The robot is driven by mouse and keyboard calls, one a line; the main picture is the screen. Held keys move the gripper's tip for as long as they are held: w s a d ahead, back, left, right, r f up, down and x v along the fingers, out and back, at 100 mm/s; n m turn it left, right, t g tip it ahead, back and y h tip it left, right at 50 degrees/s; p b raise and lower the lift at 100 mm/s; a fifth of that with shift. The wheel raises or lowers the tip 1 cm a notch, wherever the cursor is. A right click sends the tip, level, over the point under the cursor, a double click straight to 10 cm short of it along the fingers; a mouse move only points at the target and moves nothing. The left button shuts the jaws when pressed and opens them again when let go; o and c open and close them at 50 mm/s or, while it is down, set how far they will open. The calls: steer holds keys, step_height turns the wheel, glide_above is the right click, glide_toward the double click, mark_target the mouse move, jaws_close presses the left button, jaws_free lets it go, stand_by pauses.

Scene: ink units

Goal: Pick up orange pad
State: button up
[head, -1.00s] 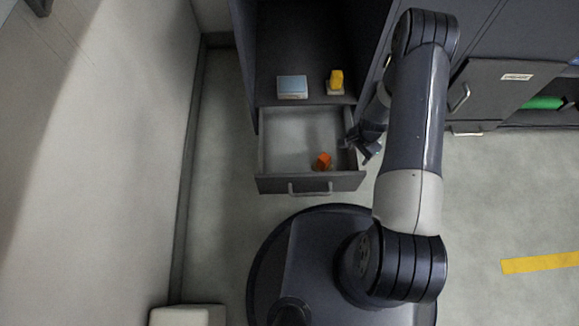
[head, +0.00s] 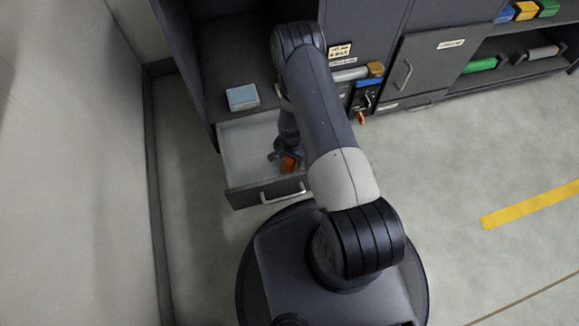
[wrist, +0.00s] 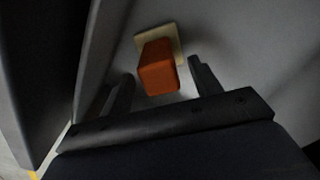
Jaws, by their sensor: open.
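The orange pad (head: 289,164) is a small orange block inside the open drawer (head: 240,150), near its front right part. In the wrist view the orange pad (wrist: 158,68) stands on a pale square base (wrist: 172,36). My gripper (head: 281,154) is down in the drawer at the pad. In the wrist view my gripper (wrist: 160,78) is open, with one finger on each side of the pad's near end and gaps showing between. It holds nothing. My arm hides part of the drawer's right side in the head view.
A light blue box (head: 242,97) lies on the shelf above the drawer. The drawer's front wall and handle (head: 284,192) are close to my gripper. Cabinets with green (head: 479,65) and other coloured items stand to the right. The left of the drawer is empty.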

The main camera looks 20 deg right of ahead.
step_height(320, 180, down, 4)
steer(key=shift+s+a+f+b, duration=0.15)
steer(key=shift+f+b, duration=0.05)
steer(key=shift+b, duration=0.5)
steer(key=shift+r, duration=0.1)
steer(key=c, duration=1.2)
steer(key=shift+o, duration=0.2)
step_height(320, 180, up, 10)
steer(key=p, duration=0.3)
